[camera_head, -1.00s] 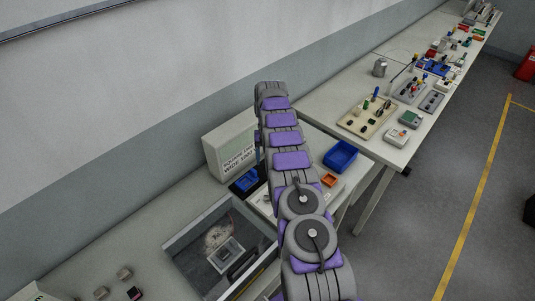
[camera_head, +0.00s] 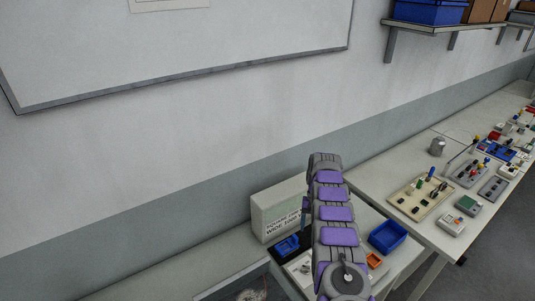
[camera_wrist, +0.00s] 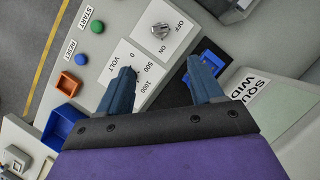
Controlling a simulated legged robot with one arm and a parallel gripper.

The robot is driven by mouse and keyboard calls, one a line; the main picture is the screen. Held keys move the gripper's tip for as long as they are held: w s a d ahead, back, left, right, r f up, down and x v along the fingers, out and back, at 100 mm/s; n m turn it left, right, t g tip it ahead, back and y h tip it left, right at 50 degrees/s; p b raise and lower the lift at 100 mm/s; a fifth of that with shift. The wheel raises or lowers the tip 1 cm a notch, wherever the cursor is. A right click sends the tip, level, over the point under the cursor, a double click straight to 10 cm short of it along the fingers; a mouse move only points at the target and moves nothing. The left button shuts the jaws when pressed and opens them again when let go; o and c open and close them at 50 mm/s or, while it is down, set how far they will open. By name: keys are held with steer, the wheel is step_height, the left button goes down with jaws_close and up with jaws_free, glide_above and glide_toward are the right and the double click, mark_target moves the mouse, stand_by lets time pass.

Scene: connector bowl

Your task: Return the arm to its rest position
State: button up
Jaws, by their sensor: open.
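My arm, grey with purple pads, reaches forward over the bench in the head view, and its far end hides my gripper's fingers there. In the wrist view my gripper (camera_wrist: 163,88) is open, with two blue-grey fingers apart and nothing between them. Whether the fingers touch the panel cannot be told.
A labelled box (camera_head: 276,209) stands left of my arm. A blue bin (camera_head: 387,237) and a small orange bin (camera_head: 374,260) sit to its right. A farther table holds a beige board (camera_head: 421,197) and several devices. A shelf (camera_head: 440,27) is on the wall.

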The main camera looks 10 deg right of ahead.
steer(key=s+a+r+n+t+h+b, duration=0.1)
steer(key=s+a+r+n+b, duration=0.2)
steer(key=s+a+r+b, duration=0.95)
steer(key=s+a+f+n+b, duration=0.1)
steer(key=s+a+b, duration=0.1)
steer(key=s, duration=1.5)
steer(key=s+a+f+t+b, duration=0.1)
steer(key=s+a, duration=0.4)
steer(key=s, duration=1.2)
steer(key=shift+f+n+h+b, duration=0.4)
steer(key=shift+f+b, duration=0.15)
steer(key=shift+b, duration=0.4)
steer(key=shift+c, duration=0.2)
